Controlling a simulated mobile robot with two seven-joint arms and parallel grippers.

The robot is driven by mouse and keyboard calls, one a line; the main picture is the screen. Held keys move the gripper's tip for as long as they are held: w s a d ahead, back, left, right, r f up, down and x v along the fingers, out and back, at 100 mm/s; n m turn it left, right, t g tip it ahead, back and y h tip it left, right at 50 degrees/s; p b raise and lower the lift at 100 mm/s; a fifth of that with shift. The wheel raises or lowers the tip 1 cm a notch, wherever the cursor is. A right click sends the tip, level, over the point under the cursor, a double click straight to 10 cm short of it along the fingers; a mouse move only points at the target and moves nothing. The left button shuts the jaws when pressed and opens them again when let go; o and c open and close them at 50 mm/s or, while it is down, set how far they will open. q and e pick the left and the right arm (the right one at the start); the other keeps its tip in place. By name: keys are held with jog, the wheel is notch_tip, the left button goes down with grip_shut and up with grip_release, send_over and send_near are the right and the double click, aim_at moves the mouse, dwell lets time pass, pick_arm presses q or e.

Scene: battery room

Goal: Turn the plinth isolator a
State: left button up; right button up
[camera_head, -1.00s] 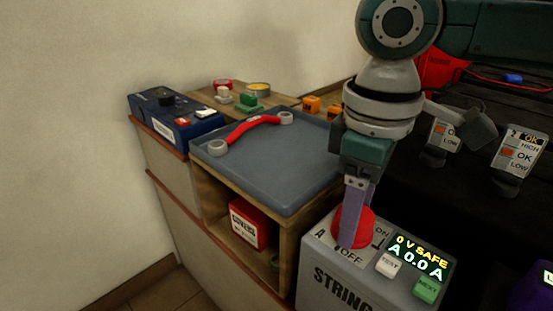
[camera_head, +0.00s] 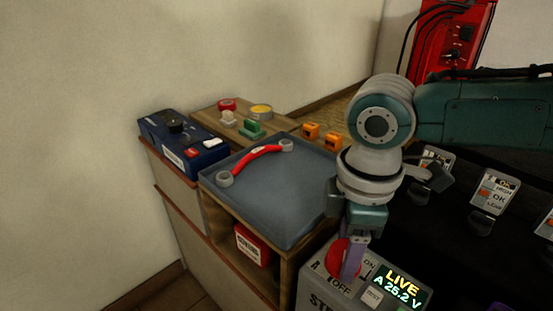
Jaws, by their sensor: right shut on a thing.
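The plinth isolator is a grey box (camera_head: 318,292) at the bottom centre, marked A, ON and OFF, with a red rotary knob (camera_head: 335,258) on top. Its small display (camera_head: 399,285) reads "LIVE A 25.2 V". My right gripper (camera_head: 352,262) points down onto the knob, its purple fingers shut on it and hiding part of it. The lower front of the box is cut off by the picture's edge. My left gripper is not in view.
Left of the box, a grey tray (camera_head: 262,205) holds a red-handled cable link (camera_head: 258,160). A blue meter (camera_head: 185,145) stands beyond it. Orange (camera_head: 311,131) and green (camera_head: 252,128) pieces lie on the wooden top. Black battery units with tags (camera_head: 490,195) fill the right.

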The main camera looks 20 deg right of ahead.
jog(key=n+p, duration=0.1)
jog(key=n, duration=0.2)
jog(key=shift+r, duration=0.1)
jog(key=n+p, duration=0.1)
jog(key=n, duration=0.1)
jog(key=shift+n, duration=0.3)
jog(key=n, duration=0.5)
jog(key=shift+n, duration=1)
jog(key=o, duration=1.4)
jog(key=shift+c, duration=0.2)
jog(key=shift+p, duration=0.3)
